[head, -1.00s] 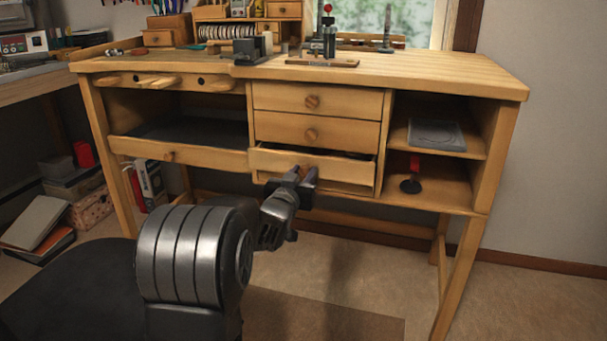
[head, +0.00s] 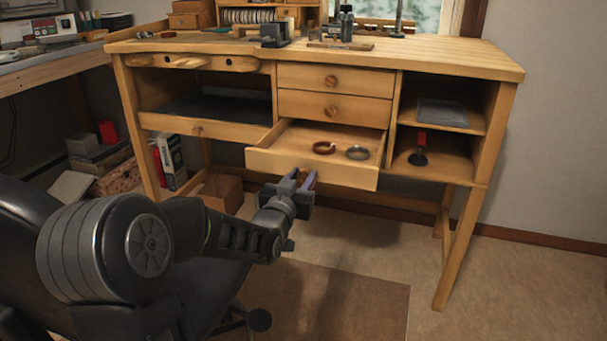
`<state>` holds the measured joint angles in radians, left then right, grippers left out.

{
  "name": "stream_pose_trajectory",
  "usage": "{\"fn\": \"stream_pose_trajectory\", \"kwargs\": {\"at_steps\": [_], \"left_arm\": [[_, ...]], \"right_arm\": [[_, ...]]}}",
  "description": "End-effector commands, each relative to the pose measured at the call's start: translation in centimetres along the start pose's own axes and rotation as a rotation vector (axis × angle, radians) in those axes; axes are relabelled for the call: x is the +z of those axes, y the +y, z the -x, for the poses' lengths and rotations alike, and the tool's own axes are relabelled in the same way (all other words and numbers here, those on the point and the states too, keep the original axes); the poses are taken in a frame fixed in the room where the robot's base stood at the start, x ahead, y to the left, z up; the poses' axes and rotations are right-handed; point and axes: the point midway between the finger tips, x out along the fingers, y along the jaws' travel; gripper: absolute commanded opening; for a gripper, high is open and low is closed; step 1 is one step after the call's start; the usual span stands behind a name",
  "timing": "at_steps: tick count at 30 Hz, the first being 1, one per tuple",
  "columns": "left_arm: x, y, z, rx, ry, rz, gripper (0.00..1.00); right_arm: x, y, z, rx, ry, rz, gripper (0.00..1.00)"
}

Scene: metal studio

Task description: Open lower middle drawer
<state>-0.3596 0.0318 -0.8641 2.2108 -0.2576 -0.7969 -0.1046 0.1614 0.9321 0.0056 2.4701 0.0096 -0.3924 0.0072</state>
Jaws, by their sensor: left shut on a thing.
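The lower middle drawer (head: 345,179) of the wooden workbench is pulled well out. Inside it lie a brown ring-shaped object (head: 324,148) and a grey ring-shaped object (head: 358,153). My left gripper (head: 300,180) is at the drawer's front face, left of its middle, shut on the drawer's knob, which the fingers hide. The two drawers above, the middle one (head: 350,108) and the top one (head: 350,79), are closed and show round knobs. My right gripper is not in view.
The workbench top (head: 450,55) carries tools at the back. Open shelves to the right hold a grey flat object (head: 443,113) and a red-handled tool (head: 421,140). A black chair (head: 40,240) stands at lower left. The floor (head: 400,230) at right is clear.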

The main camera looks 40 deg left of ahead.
Motion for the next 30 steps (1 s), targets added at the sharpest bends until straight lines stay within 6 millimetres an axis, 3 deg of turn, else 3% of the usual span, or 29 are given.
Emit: {"fn": "stream_pose_trajectory", "kwargs": {"at_steps": [8,9,16,25,30], "left_arm": [[0.0,0.0,0.0,0.0,0.001,0.0,0.0],[0.0,0.0,0.0,0.0,0.001,0.0,0.32],[0.0,0.0,0.0,0.0,0.001,0.0,0.51],[0.0,0.0,0.2,0.0,0.0,0.001,0.51],[-0.2,-0.1,1.6,-0.001,0.0,0.004,0.51]], "right_arm": [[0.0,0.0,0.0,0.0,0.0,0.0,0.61],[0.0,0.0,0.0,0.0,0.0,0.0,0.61],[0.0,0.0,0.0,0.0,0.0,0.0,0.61],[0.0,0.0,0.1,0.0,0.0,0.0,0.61],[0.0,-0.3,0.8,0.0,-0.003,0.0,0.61]]}}
